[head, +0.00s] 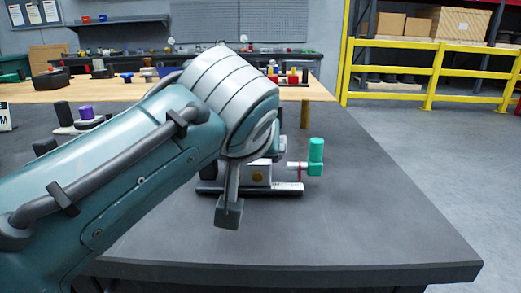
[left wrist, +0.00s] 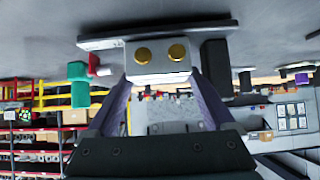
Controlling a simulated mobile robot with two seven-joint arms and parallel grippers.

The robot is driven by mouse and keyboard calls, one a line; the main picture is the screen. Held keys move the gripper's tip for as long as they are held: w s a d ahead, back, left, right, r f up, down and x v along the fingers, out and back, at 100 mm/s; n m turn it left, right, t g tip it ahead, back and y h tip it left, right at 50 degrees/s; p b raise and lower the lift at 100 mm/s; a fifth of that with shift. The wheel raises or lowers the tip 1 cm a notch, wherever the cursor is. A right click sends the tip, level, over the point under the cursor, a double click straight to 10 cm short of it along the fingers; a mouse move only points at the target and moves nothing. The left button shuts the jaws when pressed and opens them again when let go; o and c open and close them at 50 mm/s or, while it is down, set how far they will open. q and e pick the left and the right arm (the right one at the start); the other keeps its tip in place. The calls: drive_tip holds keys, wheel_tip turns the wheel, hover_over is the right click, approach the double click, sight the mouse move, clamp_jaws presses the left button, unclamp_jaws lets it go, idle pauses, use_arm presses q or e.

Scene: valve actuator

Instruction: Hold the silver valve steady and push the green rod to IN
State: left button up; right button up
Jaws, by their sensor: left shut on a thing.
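The silver valve (left wrist: 158,62), a pale block with two brass discs, sits on a dark base plate. It shows upside down in the left wrist view. My left gripper (left wrist: 163,78) is shut on this block, with one finger on each side. In the head view my left arm hides most of the valve; part of the block (head: 258,175) shows below the wrist. The green rod (head: 316,156) stands upright at the valve's right end, beside a thin red piece. It also shows in the left wrist view (left wrist: 79,84), and nothing touches it. My right gripper is out of view.
The dark table (head: 350,225) is clear right of and in front of the valve. A purple knobbed part (head: 86,113) stands at the left. A wooden bench (head: 130,87) with several parts is behind, and a yellow rail (head: 430,75) is at the back right.

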use_arm(q)
drive_tip(key=shift+f, duration=0.45)
idle(0.9)
drive_tip(key=shift+f, duration=0.1)
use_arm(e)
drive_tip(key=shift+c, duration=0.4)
